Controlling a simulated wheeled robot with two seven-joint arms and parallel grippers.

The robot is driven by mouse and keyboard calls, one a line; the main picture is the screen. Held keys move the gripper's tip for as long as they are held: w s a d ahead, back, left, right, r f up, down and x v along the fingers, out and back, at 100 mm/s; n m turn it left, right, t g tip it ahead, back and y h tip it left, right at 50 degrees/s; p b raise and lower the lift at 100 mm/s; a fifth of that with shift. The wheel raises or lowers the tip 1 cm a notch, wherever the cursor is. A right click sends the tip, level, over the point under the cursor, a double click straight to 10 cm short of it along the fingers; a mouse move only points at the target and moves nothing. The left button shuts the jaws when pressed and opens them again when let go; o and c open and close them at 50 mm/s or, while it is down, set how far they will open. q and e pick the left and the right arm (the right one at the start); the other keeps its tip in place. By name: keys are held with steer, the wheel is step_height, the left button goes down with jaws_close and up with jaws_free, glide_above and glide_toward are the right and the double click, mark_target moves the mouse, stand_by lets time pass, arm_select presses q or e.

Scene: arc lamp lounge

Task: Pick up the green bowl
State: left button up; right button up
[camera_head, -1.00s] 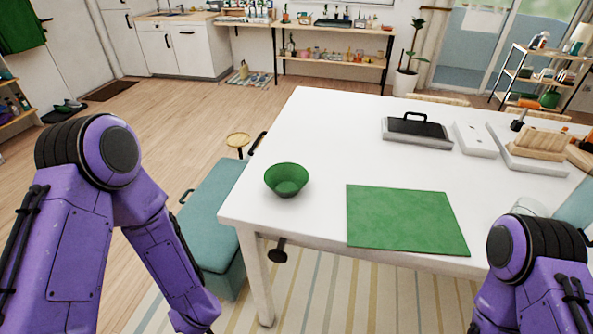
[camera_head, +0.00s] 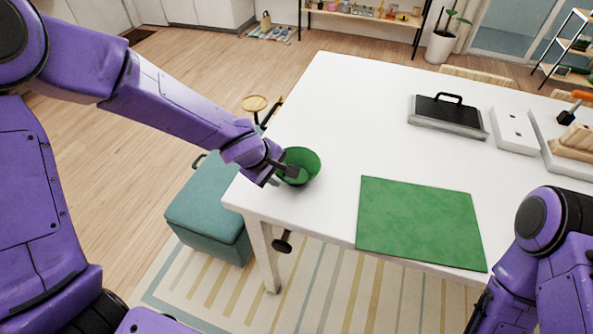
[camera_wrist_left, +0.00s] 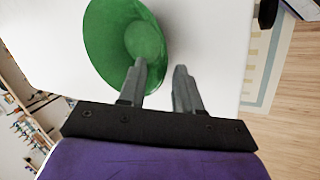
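The green bowl (camera_head: 306,160) stands upright near the left edge of the white table (camera_head: 335,100). My left gripper (camera_head: 289,172) reaches in from the left to the near-left side of the bowl. In the left wrist view, the two fingers (camera_wrist_left: 160,70) are apart. One finger overlaps the inside of the bowl (camera_wrist_left: 108,45), and the other lies outside it, with the rim between them. I cannot tell whether either finger touches the bowl. My right arm shows at the lower right, but its gripper is out of view.
A flat green mat (camera_head: 420,222) lies to the right of the bowl. A black-handled press (camera_head: 447,115) and a white block (camera_head: 513,132) stand farther back. A teal storage bench (camera_head: 210,215) is left of the table. The tabletop between bowl and press is clear.

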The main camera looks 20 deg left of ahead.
arm_select(q)
steer(key=shift+x, duration=0.85)
steer(key=shift+w+d+f, duration=0.2)
steer(key=shift+d+f, duration=0.05)
steer(key=shift+f, duration=0.15)
steer(key=shift+a, duration=0.1)
jaws_close()
steer(key=shift+r, duration=0.1)
